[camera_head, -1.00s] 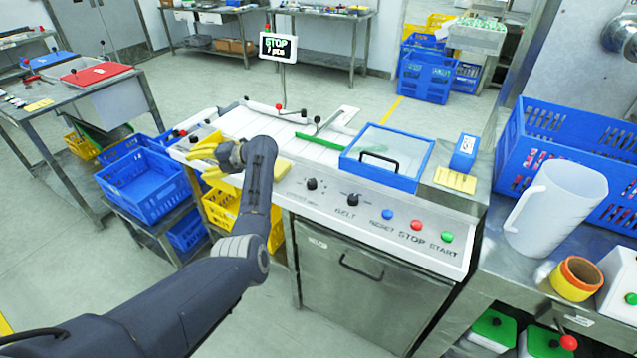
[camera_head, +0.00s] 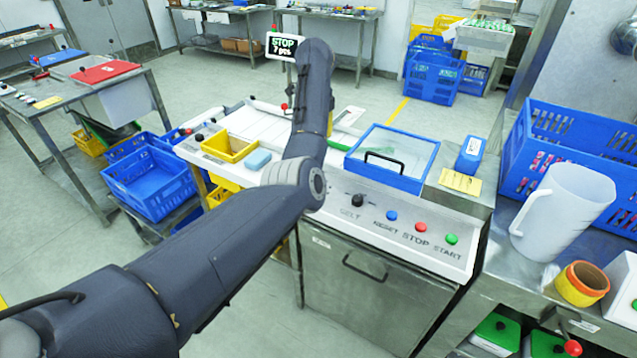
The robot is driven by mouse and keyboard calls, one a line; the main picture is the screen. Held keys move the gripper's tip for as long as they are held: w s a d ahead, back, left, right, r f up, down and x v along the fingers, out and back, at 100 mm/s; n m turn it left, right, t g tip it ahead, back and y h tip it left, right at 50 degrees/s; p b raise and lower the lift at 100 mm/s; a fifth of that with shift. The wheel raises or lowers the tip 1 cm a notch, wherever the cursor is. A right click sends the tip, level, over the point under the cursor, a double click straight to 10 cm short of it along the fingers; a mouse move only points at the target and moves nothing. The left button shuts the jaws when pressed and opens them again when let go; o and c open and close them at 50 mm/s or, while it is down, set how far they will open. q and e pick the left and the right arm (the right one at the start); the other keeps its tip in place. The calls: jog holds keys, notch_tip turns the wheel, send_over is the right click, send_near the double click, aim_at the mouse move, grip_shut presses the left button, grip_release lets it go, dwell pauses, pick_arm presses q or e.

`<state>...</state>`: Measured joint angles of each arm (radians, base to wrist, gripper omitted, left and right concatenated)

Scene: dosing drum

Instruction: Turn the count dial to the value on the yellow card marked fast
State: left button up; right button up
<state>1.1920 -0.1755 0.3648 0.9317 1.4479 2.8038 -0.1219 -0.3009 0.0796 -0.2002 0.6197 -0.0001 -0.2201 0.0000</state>
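The machine's front panel (camera_head: 430,262) carries a black BELT dial (camera_head: 358,200) beside blue, red and green buttons. The other black dial, left of BELT, is hidden behind my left arm. A yellow card (camera_head: 460,182) lies on the machine's right end; its writing is too small to read. My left arm crosses the panel and rises over the white belt. Its gripper is hidden behind the arm, apart from perhaps a thin yellow sliver at the arm's right edge, so its opening does not show. My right gripper is not in view.
A display (camera_head: 284,46) reads STOP with what looks like 7 pcs. A blue-framed lid (camera_head: 392,157) and a small blue box (camera_head: 470,153) stand right of my arm. A white jug (camera_head: 567,212) stands farther right.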

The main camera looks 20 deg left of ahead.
pick_arm(q)
notch_tip(320, 180, down, 17)
jog(key=shift+f, duration=0.15)
dwell(0.9)
jog(key=shift+c, duration=0.5)
grip_shut()
